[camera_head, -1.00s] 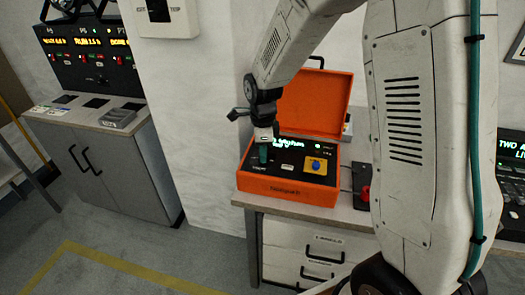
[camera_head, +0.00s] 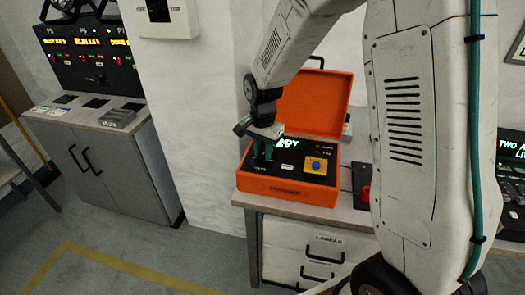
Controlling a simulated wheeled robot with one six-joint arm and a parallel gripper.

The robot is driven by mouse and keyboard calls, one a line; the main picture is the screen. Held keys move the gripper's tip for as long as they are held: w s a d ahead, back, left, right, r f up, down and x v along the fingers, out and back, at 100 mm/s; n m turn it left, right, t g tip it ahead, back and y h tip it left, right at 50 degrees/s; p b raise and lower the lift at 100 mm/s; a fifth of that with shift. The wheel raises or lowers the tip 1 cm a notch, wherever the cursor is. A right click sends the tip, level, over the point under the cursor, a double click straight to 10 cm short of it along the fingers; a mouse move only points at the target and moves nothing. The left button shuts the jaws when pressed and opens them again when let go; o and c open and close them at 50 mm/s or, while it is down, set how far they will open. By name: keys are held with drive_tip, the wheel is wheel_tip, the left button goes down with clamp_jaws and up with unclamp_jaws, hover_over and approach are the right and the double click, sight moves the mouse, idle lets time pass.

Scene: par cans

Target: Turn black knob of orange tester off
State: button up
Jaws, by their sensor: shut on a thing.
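The orange tester (camera_head: 290,189) is an open case on the bench, its lid raised at the back. Its dark panel has a lit green display (camera_head: 290,142), a white label or switch, and a blue button on a yellow plate (camera_head: 316,166). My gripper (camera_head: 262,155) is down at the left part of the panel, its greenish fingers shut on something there. The black knob is hidden by the gripper, so its position cannot be read.
A grey cabinet with a display console (camera_head: 88,52) stands at the left. A white wall box (camera_head: 162,18) hangs above. Floor at the lower left is clear, with a yellow line.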

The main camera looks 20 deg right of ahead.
sight(263, 154)
drive_tip(key=n, duration=0.5)
drive_tip(key=shift+w+r+n, duration=0.1)
drive_tip(key=shift+n, duration=0.2)
drive_tip(key=n, duration=0.5)
drive_tip(key=shift+n, duration=0.3)
drive_tip(key=n, duration=1)
drive_tip(key=shift+n, duration=0.3)
drive_tip(key=o, duration=1)
wheel_tip(263, 154, up, 8)
drive_tip(key=shift+f, duration=0.1)
